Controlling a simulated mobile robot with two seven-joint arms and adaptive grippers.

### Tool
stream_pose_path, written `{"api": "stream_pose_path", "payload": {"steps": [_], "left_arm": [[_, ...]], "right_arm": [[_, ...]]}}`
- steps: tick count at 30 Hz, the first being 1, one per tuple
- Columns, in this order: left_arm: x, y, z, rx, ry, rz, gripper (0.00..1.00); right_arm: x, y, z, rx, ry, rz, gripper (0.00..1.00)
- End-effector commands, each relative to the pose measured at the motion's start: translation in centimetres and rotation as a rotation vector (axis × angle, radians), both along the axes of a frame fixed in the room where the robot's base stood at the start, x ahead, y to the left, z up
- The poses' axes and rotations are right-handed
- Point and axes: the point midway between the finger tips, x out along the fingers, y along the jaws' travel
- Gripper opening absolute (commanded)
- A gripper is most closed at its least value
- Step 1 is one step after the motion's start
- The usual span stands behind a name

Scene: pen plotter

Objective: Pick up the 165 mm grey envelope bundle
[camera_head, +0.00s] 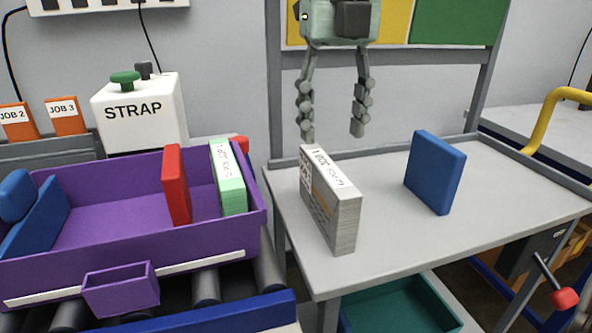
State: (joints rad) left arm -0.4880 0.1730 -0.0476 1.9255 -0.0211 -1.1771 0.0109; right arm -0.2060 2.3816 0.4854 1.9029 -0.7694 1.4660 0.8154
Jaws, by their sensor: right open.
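The fingertips look clear of the bundle. My left gripper is not in the picture.
A blue block (435,172) stands on the table (400,254) right of the bundle. Left is a purple crate (110,212) with a red divider (176,185) and a green bundle (229,177) inside. A white STRAP box (140,113) stands behind. The table's right side is clear.

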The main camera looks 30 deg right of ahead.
Motion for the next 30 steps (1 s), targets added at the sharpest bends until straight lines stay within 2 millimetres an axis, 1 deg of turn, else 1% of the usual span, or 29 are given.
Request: {"api": "stream_pose_path", "payload": {"steps": [2,5,11,18,21,24,29,30], "left_arm": [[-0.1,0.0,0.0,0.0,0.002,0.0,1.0],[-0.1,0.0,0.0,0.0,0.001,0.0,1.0],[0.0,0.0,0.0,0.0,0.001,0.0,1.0],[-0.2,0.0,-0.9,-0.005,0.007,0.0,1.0],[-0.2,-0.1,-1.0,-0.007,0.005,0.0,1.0],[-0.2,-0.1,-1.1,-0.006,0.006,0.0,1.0],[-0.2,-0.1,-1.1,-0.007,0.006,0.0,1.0],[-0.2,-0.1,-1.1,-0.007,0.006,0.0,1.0]], "right_arm": [[0.0,0.0,0.0,-0.001,0.0,0.001,0.52],[0.0,0.0,-0.7,-0.002,0.001,0.0,0.52],[0.0,0.0,-2.9,0.0,0.002,0.001,0.52],[0.1,0.3,-6.4,0.001,0.003,0.001,0.52],[0.2,0.3,-7.4,0.001,0.001,0.0,0.52],[0.2,0.3,-7.8,0.002,-0.001,-0.001,0.52],[0.2,0.3,-7.8,0.001,-0.001,-0.001,0.52],[0.2,0.3,-7.8,0.001,-0.001,-0.001,0.49]]}}
